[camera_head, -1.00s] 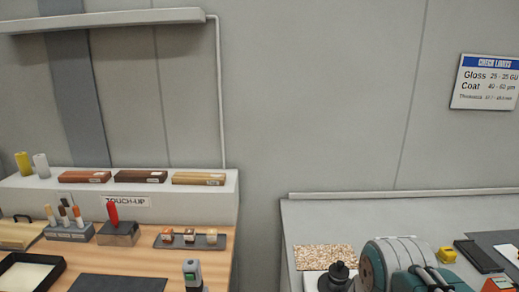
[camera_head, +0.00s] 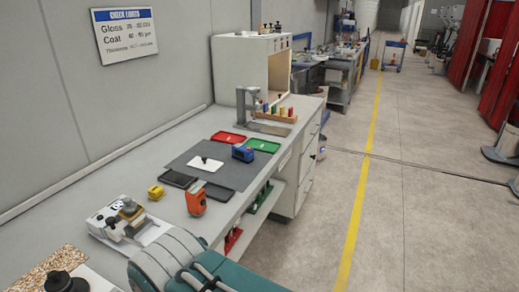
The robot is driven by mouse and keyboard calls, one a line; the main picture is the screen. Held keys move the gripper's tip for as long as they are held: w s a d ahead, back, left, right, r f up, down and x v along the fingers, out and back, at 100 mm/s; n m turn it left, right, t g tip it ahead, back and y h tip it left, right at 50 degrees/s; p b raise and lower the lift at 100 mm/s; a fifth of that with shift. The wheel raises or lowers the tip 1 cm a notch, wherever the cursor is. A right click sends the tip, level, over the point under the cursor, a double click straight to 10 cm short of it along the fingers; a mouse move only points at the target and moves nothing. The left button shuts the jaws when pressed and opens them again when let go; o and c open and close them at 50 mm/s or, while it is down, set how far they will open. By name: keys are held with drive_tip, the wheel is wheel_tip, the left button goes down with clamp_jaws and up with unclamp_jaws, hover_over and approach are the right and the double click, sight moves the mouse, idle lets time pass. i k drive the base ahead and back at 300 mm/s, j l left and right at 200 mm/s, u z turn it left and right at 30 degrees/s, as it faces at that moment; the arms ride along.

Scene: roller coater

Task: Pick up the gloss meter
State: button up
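I cannot tell for certain which device is the gloss meter. A small blue boxy device (camera_head: 243,153) sits on the dark grey mat (camera_head: 225,177) on the bench. An upright orange device with a dark face (camera_head: 195,201) stands near the bench's front edge, left of and nearer than the mat. A small yellow block (camera_head: 156,192) lies further left. My gripper is not visible, so nothing shows it near these devices.
A white card with a dark item (camera_head: 205,163), a black flat case (camera_head: 177,178), red (camera_head: 228,138) and green (camera_head: 263,145) trays surround the mat area. A stand (camera_head: 248,108) rises behind. A teal-and-grey cabled body (camera_head: 175,262) fills the bottom; whether it is mine is unclear.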

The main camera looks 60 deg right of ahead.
sight(239, 151)
drive_tip(key=l+z, duration=0.8)
drive_tip(key=i+l+z, duration=0.1)
drive_tip(key=l+z, duration=0.3)
drive_tip(key=i+l+z, duration=0.1)
drive_tip(key=i+z, duration=0.45)
drive_tip(key=i+l+u, duration=0.2)
drive_tip(key=i, duration=0.3)
drive_tip(key=i+l+u, duration=0.2)
drive_tip(key=i, duration=0.35)
drive_tip(key=j, duration=0.1)
